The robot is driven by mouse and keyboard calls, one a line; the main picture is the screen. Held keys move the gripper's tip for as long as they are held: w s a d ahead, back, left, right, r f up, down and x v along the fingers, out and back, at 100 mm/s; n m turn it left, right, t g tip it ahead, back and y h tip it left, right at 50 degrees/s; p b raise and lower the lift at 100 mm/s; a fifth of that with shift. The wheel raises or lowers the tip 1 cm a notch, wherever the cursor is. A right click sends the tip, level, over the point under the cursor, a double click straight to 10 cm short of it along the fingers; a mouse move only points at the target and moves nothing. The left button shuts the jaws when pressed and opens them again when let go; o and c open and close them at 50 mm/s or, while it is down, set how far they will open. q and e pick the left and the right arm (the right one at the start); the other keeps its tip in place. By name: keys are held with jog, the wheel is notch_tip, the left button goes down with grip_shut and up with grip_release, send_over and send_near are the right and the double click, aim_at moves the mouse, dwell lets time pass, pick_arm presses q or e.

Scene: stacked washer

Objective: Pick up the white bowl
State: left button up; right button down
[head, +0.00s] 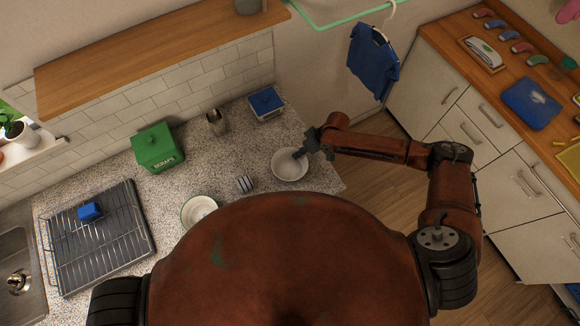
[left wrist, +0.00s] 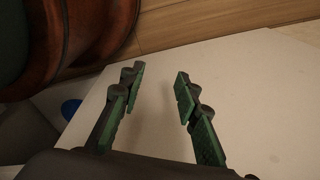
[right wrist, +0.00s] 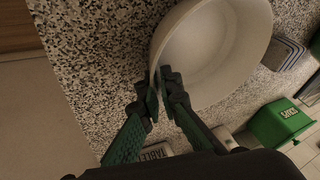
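The white bowl (head: 288,172) is at the right end of the speckled counter in the head view, and fills the upper middle of the right wrist view (right wrist: 225,60). My right gripper (head: 301,152) reaches it from the right, at its rim. In the right wrist view its fingers (right wrist: 160,88) are close together with the bowl's wall between them, so it looks shut on the rim. I cannot tell whether the bowl is clear of the counter. My left gripper (left wrist: 158,78) is open and empty in the left wrist view, and outside the head view.
A second pale bowl with a green rim (head: 199,211) and a striped item (head: 245,184) are left of the white bowl. Wooden counter (head: 500,70) at right.

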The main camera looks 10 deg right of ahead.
jog(key=shift+r, duration=0.1)
jog(key=shift+w+r, duration=0.1)
jog(key=shift+r, duration=0.3)
notch_tip(320, 180, up, 2)
jog(key=shift+d+r+b, duration=0.15)
jog(key=shift+r+b, duration=0.1)
jog(key=shift+b, duration=0.55)
jog(key=s+d+r+b, duration=0.3)
jog(key=s+d+r, duration=0.5)
jog(key=s+r, duration=0.3)
jog(key=w+d+f+m+t+h+b, duration=0.1)
jog(key=w+d+f+m+t+b, duration=0.1)
jog(key=w+m+b, duration=0.5)
jog(key=w+d+t+b, duration=0.1)
jog(key=w+b, duration=0.2)
jog(key=b, duration=0.3)
jog(key=shift+m+h, duration=0.3)
